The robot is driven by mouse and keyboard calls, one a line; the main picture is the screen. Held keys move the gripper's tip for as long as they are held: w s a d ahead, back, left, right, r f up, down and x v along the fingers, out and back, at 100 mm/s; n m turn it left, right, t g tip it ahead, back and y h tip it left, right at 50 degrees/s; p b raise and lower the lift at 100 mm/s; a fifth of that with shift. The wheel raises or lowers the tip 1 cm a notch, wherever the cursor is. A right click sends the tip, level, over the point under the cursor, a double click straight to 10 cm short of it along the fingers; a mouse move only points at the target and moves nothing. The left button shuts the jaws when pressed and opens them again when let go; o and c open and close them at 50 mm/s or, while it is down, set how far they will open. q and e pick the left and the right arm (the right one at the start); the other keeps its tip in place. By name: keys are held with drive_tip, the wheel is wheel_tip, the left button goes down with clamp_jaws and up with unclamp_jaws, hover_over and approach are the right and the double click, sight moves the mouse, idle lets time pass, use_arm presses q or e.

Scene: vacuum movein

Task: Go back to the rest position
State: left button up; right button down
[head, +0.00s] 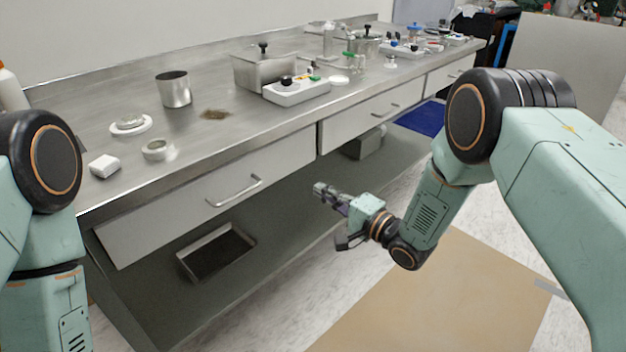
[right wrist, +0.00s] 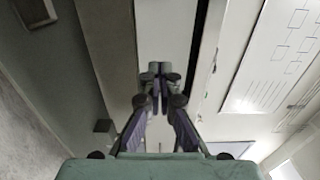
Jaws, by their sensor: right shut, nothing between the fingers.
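My right gripper (head: 322,190) is in front of the steel counter's drawers, below the worktop level, with nothing held. In the right wrist view the right gripper (right wrist: 158,72) shows its two fingertips together, shut and empty. My left arm comes in at the left edge of the head view, bent downward. Its gripper is outside the picture.
The steel counter (head: 235,120) carries a steel cup (head: 173,90), a steel bin (head: 258,72), a white control box (head: 297,91) and a white block (head: 104,166). A drawer handle (head: 234,190) sticks out. A tray (head: 216,251) lies on the lower shelf. A tan mat (head: 440,295) covers open floor.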

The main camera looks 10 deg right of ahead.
drive_tip(key=s+d+f+n+g+h, duration=0.3)
drive_tip(key=s+d+f+n+h, duration=0.1)
drive_tip(key=s+f, duration=0.35)
drive_tip(key=s+d+f+n+g+h, duration=0.2)
drive_tip(key=s+d+f+n+h, duration=0.15)
drive_tip(key=s+f, duration=0.4)
drive_tip(key=s+d+g+h, duration=0.1)
drive_tip(key=s+g, duration=0.2)
drive_tip(key=s, duration=0.7)
drive_tip(key=s+d+f+n+g+h+p, duration=0.1)
drive_tip(key=s+g, duration=0.2)
drive_tip(key=s, duration=0.7)
drive_tip(key=s+d+f+n+g+h, duration=0.1)
drive_tip(key=s+d+g, duration=0.1)
drive_tip(key=s, duration=0.7)
drive_tip(key=shift+s+f+g, duration=0.25)
drive_tip(key=shift+s+g, duration=0.15)
drive_tip(key=shift+g, duration=0.2)
drive_tip(key=shift+w+n+h, duration=0.15)
drive_tip(key=shift+n+h, duration=0.1)
